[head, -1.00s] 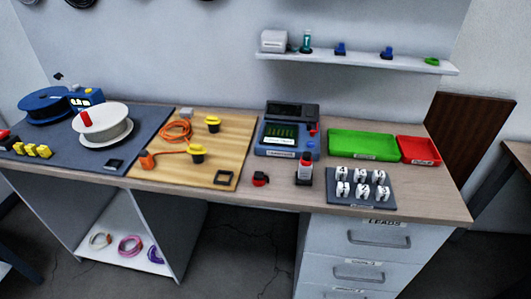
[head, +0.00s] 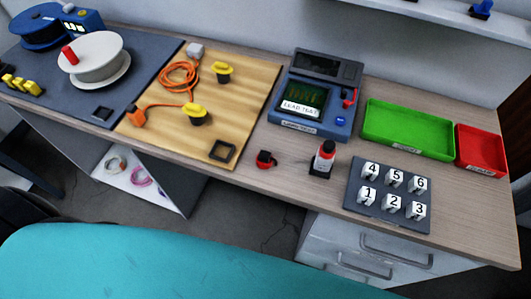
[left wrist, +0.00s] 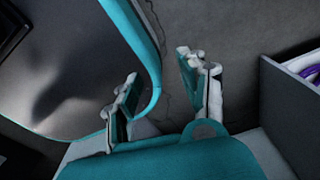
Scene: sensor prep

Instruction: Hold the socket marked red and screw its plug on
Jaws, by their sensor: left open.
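The orange cable (head: 178,77) lies coiled on the wooden board. An orange connector (head: 137,117) is at the end of its lead. Two yellow, hat-shaped pieces with dark parts, one at the back (head: 221,70) and one nearer (head: 197,112), stand on the board. I cannot tell which piece is the socket marked red, as no red mark shows on them. My left gripper (left wrist: 160,88) is open and empty in the left wrist view, above the floor and away from the bench top. My right gripper is not in view.
A tester (head: 312,100), a green tray (head: 407,130) and a red tray (head: 480,150) stand at the back right. A small red-black piece (head: 265,160), a red-capped bottle (head: 325,157) and a numbered rack (head: 362,209) are nearer the front. A reel (head: 92,62) is at left.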

